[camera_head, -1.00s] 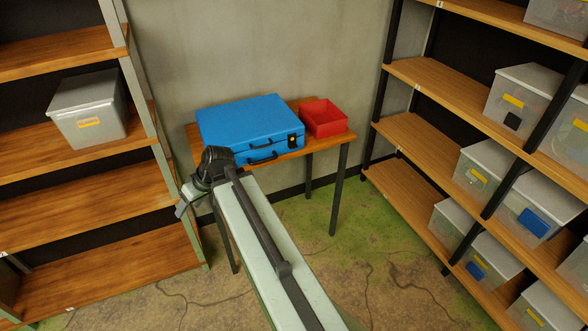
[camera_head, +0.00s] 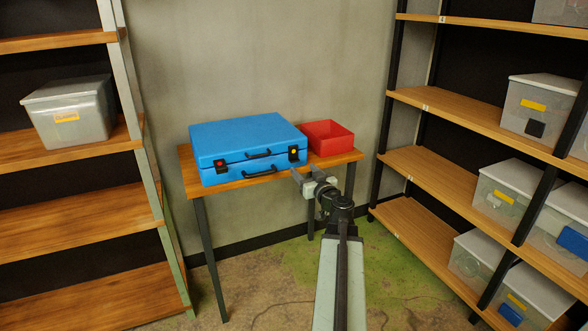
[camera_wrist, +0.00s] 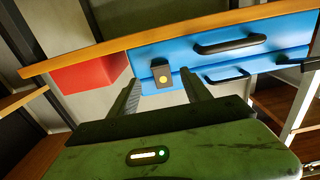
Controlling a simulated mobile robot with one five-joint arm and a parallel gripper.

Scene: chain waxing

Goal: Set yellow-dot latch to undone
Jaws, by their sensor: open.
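A closed blue case (camera_head: 243,135) lies on a small wooden table, with two dark handles on its front. The yellow-dot latch (camera_head: 293,153) is a dark tab at the right of the case front. A red-dot latch (camera_head: 220,166) sits at the left of that front. My gripper (camera_head: 306,176) is open and empty, just in front of and below the yellow-dot latch. In the wrist view the yellow-dot latch (camera_wrist: 162,78) shows in the gap between my open fingers (camera_wrist: 163,92), apparently beyond their tips. I see no contact.
A red open bin (camera_head: 328,139) stands beside the case on the right, near the wall. The table edge (camera_head: 250,181) runs under my gripper. Shelves with clear boxes (camera_head: 535,105) stand at right, and another shelf with a grey box (camera_head: 70,110) at left.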

